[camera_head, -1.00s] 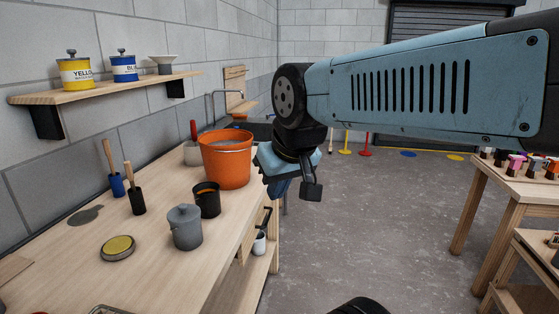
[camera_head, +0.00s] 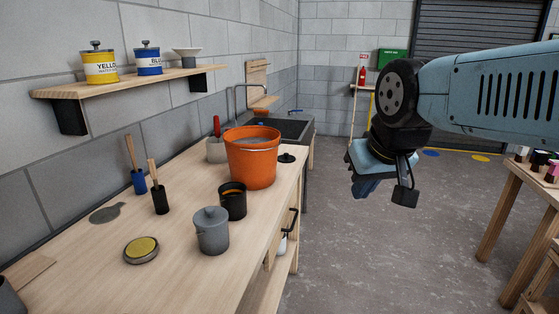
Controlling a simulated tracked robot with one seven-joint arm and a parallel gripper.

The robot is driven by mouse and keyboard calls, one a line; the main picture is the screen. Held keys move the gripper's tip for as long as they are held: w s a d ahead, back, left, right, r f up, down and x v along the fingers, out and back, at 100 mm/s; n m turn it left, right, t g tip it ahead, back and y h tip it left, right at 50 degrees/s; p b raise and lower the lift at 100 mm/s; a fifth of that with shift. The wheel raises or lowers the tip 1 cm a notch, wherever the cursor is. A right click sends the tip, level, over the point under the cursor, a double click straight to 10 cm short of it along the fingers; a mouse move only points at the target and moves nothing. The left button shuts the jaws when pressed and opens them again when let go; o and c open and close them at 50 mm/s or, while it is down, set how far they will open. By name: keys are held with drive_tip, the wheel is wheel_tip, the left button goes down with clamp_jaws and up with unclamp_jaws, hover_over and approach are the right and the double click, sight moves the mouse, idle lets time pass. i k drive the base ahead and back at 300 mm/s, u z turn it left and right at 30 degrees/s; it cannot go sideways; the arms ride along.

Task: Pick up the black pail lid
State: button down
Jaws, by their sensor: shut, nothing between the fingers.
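A small black lid with a knob (camera_head: 286,158) lies on the wooden workbench (camera_head: 185,275), just right of and behind the orange pail. It looks like the black pail lid. The orange pail (camera_head: 252,165) stands open, with greyish contents showing inside. My gripper (camera_head: 364,189) hangs in the air over the floor, right of the bench and apart from the lid. Its fingers are shut and empty.
A black cup (camera_head: 232,202), a grey lidded pot (camera_head: 211,232) and a yellow-topped tin (camera_head: 141,250) stand on the bench. A dark sink (camera_head: 290,128) is behind. A wall shelf (camera_head: 140,80) holds paint cans. The floor (camera_head: 380,265) below my gripper is clear.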

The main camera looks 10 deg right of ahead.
sight(285, 158)
drive_tip(key=k, duration=1.3)
drive_tip(key=z, duration=0.3)
drive_tip(key=i, duration=0.7)
drive_tip(key=z, duration=0.45)
drive_tip(key=i, duration=1.1)
drive_tip(key=u, duration=0.5)
drive_tip(key=i, duration=0.9)
drive_tip(key=u, duration=0.85)
drive_tip(key=i, duration=0.3)
drive_tip(key=u, duration=0.2)
drive_tip(key=k, duration=0.55)
